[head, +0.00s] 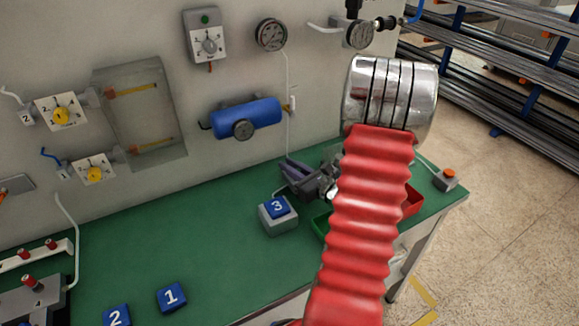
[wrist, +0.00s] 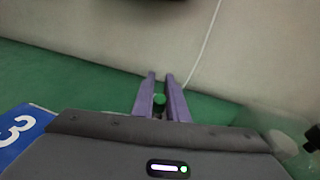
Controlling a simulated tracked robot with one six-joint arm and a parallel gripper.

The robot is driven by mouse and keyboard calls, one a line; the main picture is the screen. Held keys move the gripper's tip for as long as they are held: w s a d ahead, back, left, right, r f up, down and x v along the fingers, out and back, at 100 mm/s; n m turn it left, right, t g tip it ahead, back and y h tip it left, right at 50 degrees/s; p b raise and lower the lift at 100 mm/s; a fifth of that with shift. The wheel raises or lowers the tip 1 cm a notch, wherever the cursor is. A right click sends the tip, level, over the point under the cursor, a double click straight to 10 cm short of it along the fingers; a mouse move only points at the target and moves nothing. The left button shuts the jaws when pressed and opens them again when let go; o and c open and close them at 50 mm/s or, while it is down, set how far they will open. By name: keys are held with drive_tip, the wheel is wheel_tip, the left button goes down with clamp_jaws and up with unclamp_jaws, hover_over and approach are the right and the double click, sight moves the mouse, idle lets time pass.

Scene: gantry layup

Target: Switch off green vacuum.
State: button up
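My gripper (head: 292,170) has two purple fingers and is low over the green bench, close to the wall. In the wrist view the fingers (wrist: 160,74) are apart with a narrow gap. My gripper and arm hide that spot in the head view. A grey control box (head: 205,40) with a green button or lamp on top and a dial is high on the wall. No label reading "vacuum" is legible.
A blue block marked 3 (head: 277,207) sits on a grey box left of my gripper. Blue blocks 1 (head: 171,297) and 2 (head: 117,315) lie nearer. A blue tank (head: 246,118) is on the wall above. A red bin (head: 412,201) is at right.

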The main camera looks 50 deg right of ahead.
drive_tip(key=o, duration=0.4)
drive_tip(key=shift+s, duration=0.15)
drive_tip(key=s, duration=0.4)
drive_tip(key=s+a+r, duration=0.1)
drive_tip(key=s, duration=0.4)
drive_tip(key=s+r, duration=0.1)
drive_tip(key=s, duration=0.3)
drive_tip(key=shift+s+a, duration=0.15)
drive_tip(key=shift+s, duration=0.05)
idle(0.4)
